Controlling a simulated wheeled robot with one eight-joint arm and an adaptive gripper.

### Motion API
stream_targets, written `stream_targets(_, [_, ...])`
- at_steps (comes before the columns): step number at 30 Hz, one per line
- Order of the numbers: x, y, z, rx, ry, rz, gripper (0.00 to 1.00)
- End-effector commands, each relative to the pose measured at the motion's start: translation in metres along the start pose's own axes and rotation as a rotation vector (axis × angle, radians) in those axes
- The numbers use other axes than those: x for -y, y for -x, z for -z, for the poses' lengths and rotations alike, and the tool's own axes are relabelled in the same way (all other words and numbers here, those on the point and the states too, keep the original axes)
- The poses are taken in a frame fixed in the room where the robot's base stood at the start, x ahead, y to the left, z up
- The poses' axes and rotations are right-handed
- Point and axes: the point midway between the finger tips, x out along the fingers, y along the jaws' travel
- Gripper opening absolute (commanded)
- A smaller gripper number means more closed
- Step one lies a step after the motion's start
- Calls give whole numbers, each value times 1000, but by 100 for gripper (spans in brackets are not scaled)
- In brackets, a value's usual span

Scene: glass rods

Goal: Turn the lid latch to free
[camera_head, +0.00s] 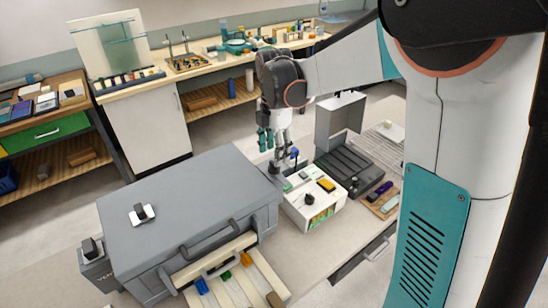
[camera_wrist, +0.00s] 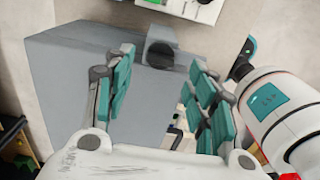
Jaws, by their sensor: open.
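A large grey box (camera_head: 185,205) with a flat lid and a front handle (camera_head: 208,240) stands on the bench; its lid also shows in the wrist view (camera_wrist: 75,75). A small grey block (camera_head: 275,168) sits at its far right corner, and in the wrist view it has a dark round face (camera_wrist: 161,54). A black knob on a white plate (camera_head: 142,213) lies on the lid's left part. I cannot tell for sure which is the lid latch. My gripper (camera_head: 276,146) is above the corner block, its teal-padded fingers (camera_wrist: 160,100) apart and empty, with the block seen beyond them.
A white control box (camera_head: 312,203) with a black knob and yellow button stands right of the grey box, close to my gripper. A black case (camera_head: 348,170) is behind it. A wooden rack with coloured pieces (camera_head: 235,283) lies in front. The lid's middle is clear.

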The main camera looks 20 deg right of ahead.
Motion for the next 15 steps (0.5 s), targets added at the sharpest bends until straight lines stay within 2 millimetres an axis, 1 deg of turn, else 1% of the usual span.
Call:
stream_targets(1, [0, 11, 0, 0, 0, 0, 51])
stream_targets(3, [0, 26, 0, 0, 0, 0, 51])
stream_targets(7, [0, 51, 0, 0, 0, 0, 51])
stream_targets(12, [0, 72, 0, 0, 0, 0, 51])
stream_targets(15, [0, 78, 0, 0, 0, 0, 51])
